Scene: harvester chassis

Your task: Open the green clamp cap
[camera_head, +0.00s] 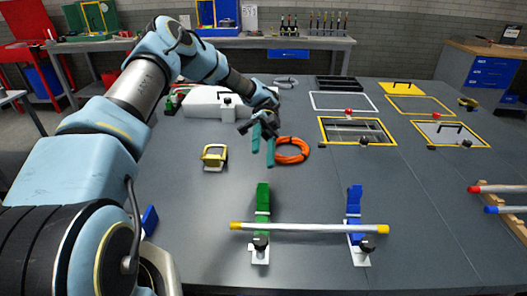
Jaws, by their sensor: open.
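The green clamp (263,198) stands near the front middle of the table on a white base plate (260,257). Its green part rises behind a white rod (305,228) with yellow ends, and a black knob (260,242) is in front of the rod. I cannot tell whether its cap is shut over the rod. A matching blue clamp (354,200) stands to the right at the same rod. My gripper (263,148) has teal fingers. It is open and empty, above the table and beyond the green clamp, apart from it.
An orange cable coil (304,151) lies just right of my gripper. A yellow-framed block (214,157) is to its left. Framed panels (357,142) cover the back right of the table. A rack with rods (500,188) is at the right edge. The table around the clamps is clear.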

